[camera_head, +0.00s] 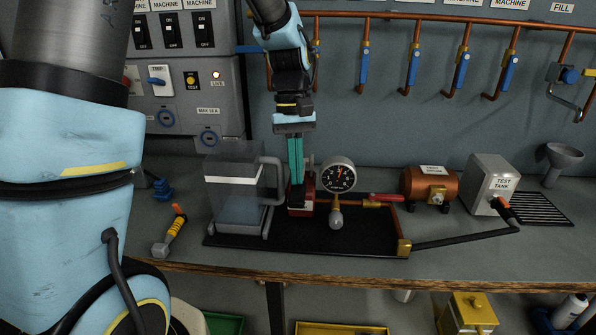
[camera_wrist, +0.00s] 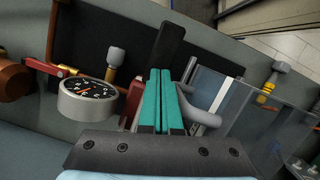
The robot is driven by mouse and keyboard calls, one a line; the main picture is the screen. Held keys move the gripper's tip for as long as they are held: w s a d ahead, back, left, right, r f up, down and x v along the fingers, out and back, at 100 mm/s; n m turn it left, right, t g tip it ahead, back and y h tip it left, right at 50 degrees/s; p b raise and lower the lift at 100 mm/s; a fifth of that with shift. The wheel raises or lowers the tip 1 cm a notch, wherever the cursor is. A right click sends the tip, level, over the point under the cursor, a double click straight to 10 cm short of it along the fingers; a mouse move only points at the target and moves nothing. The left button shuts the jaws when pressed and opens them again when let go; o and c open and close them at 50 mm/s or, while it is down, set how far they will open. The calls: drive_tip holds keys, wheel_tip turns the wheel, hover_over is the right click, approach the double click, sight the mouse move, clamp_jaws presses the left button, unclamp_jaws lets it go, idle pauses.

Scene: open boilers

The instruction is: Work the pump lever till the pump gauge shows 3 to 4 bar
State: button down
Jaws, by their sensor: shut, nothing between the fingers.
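The pump stands on a black base plate (camera_head: 262,243), and its red body (camera_head: 298,210) is partly hidden below my gripper. The pump lever's black handle (camera_wrist: 171,48) shows just past my fingertips in the wrist view. My gripper (camera_head: 296,183) is shut with nothing between its teal fingers, pointing down over the pump. Its fingers also show in the wrist view (camera_wrist: 160,72). I cannot tell whether they touch the lever. The pump gauge (camera_head: 338,175) is to the right of my gripper, and it also shows in the wrist view (camera_wrist: 88,100). Its exact reading is too small to tell.
A clear tank (camera_head: 232,200) with a grey pipe stands close left of my gripper. A red-handled valve (camera_head: 386,197) is right of the gauge. A copper cylinder (camera_head: 428,185) and the test tank (camera_head: 490,185) stand further right. A yellow-handled tool (camera_head: 175,228) lies front left.

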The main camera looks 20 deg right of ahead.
drive_tip(key=shift+w+r+p, duration=0.4)
drive_tip(key=shift+w+r, duration=0.05)
drive_tip(key=shift+w, duration=0.3)
drive_tip(key=shift+w+d+f, duration=0.15)
drive_tip(key=shift+w, duration=0.15)
drive_tip(key=b+v, duration=0.2)
drive_tip(key=v, duration=0.9)
drive_tip(key=shift+f, duration=0.1)
